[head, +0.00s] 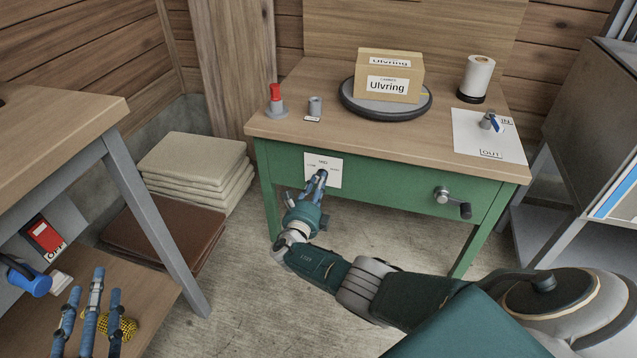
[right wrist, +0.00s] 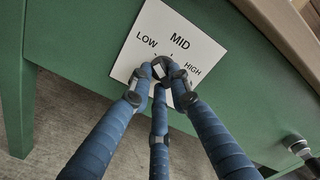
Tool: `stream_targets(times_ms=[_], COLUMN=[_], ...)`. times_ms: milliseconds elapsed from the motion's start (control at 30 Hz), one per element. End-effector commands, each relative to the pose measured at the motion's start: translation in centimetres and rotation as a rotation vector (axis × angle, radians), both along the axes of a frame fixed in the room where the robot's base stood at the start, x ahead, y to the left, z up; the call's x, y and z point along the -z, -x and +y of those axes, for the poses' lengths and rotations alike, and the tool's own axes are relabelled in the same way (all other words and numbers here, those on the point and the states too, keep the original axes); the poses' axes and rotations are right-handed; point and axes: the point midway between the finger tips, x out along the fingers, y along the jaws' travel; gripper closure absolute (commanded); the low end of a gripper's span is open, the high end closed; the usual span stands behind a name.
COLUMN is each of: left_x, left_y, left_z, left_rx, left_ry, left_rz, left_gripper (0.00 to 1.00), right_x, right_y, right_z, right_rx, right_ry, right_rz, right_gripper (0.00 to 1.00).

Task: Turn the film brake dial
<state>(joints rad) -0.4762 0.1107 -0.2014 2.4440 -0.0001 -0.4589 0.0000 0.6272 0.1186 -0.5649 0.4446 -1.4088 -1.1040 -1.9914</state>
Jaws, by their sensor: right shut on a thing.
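The film brake dial (right wrist: 159,71) is on a white plate (right wrist: 187,38) marked LOW, MID and HIGH. In the head view the plate (head: 334,168) is on the green front of the table (head: 380,183). My right gripper (right wrist: 162,80) is shut on the dial, its blue fingers closed around it. It also shows in the head view (head: 318,176), covering the dial. The fingers hide most of the dial, so I cannot tell where it points. My left gripper (head: 92,290) is at the lower left, its fingers apart and empty, over the wooden shelf.
A crank handle (head: 452,201) sticks out of the table front, right of the plate. A box marked Ulvring (head: 388,84) stands on a dark round turntable (head: 352,101). A red-topped item (head: 276,100) and a white roll (head: 476,77) stand on the tabletop.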

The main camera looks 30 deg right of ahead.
Motion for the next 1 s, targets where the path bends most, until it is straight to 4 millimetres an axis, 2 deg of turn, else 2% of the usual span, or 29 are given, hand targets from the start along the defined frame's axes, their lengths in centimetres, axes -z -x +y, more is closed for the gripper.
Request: stream_targets(times_ms=[200, 233, 300, 333, 733, 1000], left_x=[0.0, 0.0, 0.0, 0.0, 0.0, 0.0], left_y=[0.0, 0.0, 0.0, 0.0, 0.0, 0.0], left_z=[0.0, 0.0, 0.0, 0.0, 0.0, 0.0], left_rx=[0.000, 0.000, 0.000, 0.000, 0.000, 0.000], left_ry=[0.000, 0.000, 0.000, 0.000, -0.001, 0.000], left_rz=[-0.001, -0.001, -0.001, -0.001, 0.000, -0.001], left_gripper=[0.60, 0.60, 0.60, 0.60, 0.60, 0.60], right_x=[0.0, 0.0, 0.0, 0.0, 0.1, 0.2], right_y=[0.0, 0.0, 0.0, 0.0, 0.3, 2.5], right_z=[-0.1, -0.1, -0.1, -0.1, 0.4, 2.9], right_rx=[0.002, 0.001, 0.001, 0.001, -0.001, -0.003], right_ry=[0.002, 0.002, 0.002, 0.002, -0.001, -0.003], right_rz=[0.002, 0.002, 0.001, 0.001, -0.001, 0.000], right_gripper=[1.00, 0.78, 0.64, 0.62, 0.62, 0.62])
